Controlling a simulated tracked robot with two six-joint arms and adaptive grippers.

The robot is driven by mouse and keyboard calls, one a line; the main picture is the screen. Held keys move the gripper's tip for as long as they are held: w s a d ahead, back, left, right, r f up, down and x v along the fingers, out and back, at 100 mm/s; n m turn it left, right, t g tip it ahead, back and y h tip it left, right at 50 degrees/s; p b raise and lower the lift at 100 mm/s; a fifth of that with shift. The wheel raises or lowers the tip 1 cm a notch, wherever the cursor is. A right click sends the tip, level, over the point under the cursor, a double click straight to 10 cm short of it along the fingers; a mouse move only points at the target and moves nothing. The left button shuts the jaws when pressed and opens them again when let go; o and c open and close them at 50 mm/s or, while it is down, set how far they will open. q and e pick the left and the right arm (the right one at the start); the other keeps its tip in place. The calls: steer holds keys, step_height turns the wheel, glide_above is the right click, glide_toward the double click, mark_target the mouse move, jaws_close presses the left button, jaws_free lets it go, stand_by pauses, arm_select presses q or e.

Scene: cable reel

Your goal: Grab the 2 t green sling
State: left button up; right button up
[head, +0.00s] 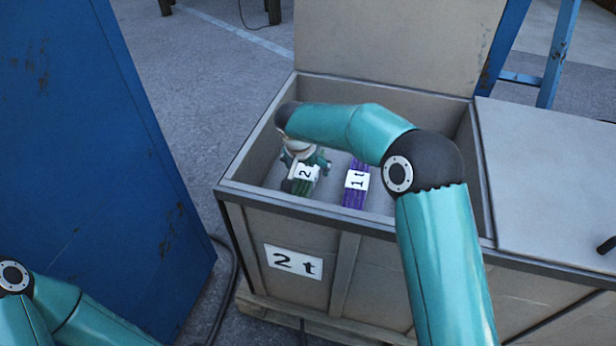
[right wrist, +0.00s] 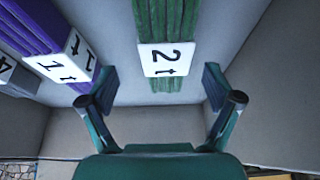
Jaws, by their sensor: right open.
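The green sling (right wrist: 168,20) with a white "2 t" label lies in the open crate (head: 229,186). In the right wrist view it lies ahead of my right gripper (right wrist: 160,90), centred between the spread fingers and apart from them. In the head view the green sling (head: 300,187) is partly hidden by my right gripper (head: 303,170), which reaches down into the crate over it. The right gripper is open and empty. My left arm shows at the lower left of the head view, but its gripper is out of frame.
A purple sling (head: 355,190) labelled "1 t" lies right of the green one. A grey sling (right wrist: 18,78) shows at the left edge of the right wrist view. The crate walls surround the slings. A blue cabinet (head: 85,150) stands left of the crate.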

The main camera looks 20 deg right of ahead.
mark_target(306, 172)
steer(key=x, duration=0.3)
steer(key=b+x, duration=0.1)
steer(key=x, duration=0.1)
steer(key=shift+w+a, duration=0.1)
steer(key=shift+a, duration=0.25)
steer(key=c, duration=1.7)
